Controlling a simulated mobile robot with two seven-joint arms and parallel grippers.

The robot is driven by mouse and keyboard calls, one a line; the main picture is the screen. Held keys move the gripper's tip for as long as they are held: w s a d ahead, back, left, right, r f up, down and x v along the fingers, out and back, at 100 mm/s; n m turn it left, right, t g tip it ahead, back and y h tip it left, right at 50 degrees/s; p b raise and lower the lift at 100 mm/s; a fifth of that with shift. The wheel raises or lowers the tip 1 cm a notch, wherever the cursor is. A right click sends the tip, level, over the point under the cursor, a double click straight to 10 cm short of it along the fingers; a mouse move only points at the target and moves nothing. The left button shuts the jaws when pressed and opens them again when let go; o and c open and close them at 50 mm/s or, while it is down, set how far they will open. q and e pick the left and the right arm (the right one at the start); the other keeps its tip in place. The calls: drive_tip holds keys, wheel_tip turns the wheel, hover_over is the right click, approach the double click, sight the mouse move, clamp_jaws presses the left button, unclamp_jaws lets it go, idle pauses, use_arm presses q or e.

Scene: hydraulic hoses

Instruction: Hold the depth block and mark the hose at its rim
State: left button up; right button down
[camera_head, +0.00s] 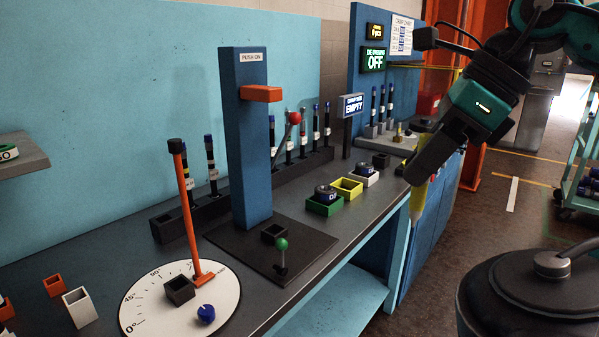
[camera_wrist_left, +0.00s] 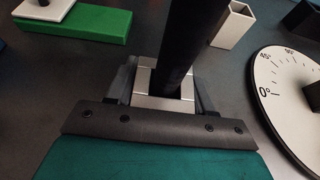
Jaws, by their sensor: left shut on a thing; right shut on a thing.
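In the left wrist view my left gripper (camera_wrist_left: 166,90) is shut on a light grey square block (camera_wrist_left: 146,80), which looks like the depth block. A thick black hose (camera_wrist_left: 190,35) stands up out of the block, which sits around it; the hose's upper end is out of frame. In the head view my right gripper (camera_head: 428,158) is shut on a yellow stick-like tool (camera_head: 417,203), likely the marker, which points down beyond the bench's right edge. Its tip is hard to make out. My left gripper is not in the head view.
The round angle dial (camera_head: 148,308) lies on the bench, with an orange lever (camera_head: 186,205) above it. A blue post (camera_head: 248,140) stands behind. A white open block (camera_head: 80,307) and a small orange block (camera_head: 53,286) stand left of the dial. A green block (camera_wrist_left: 85,25) lies near the left gripper.

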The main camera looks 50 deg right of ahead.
drive_tip(key=w+a+f+n+y, duration=0.2)
drive_tip(key=w+a+f+y, duration=0.1)
drive_tip(key=w, duration=0.8)
drive_tip(key=w+a+f+n+y, duration=0.1)
drive_tip(key=w+a+f+y, duration=0.25)
drive_tip(key=w, duration=0.75)
drive_tip(key=w+a+f+y, duration=0.1)
drive_tip(key=w+a+f, duration=0.2)
drive_tip(key=a, duration=0.6)
drive_tip(key=w+a+f+y, duration=0.1)
drive_tip(key=w+a+f, duration=0.3)
drive_tip(key=a, duration=0.6)
drive_tip(key=w+a+f+n+y, duration=0.1)
drive_tip(key=w+a+f, duration=0.3)
drive_tip(key=a+f, duration=0.3)
drive_tip(key=shift+w+a+g+y, duration=0.15)
drive_tip(key=shift+a+g+y, duration=0.25)
drive_tip(key=shift+a, duration=0.8)
drive_tip(key=shift+a+f, duration=0.1)
drive_tip(key=shift+a, duration=0.25)
drive_tip(key=shift+d, duration=0.15)
drive_tip(key=shift+d+r, duration=0.5)
drive_tip(key=shift+d, duration=0.3)
drive_tip(key=shift+d+r, duration=0.5)
drive_tip(key=shift+d, duration=0.3)
drive_tip(key=shift+d+r, duration=0.5)
drive_tip(key=shift+d, duration=0.3)
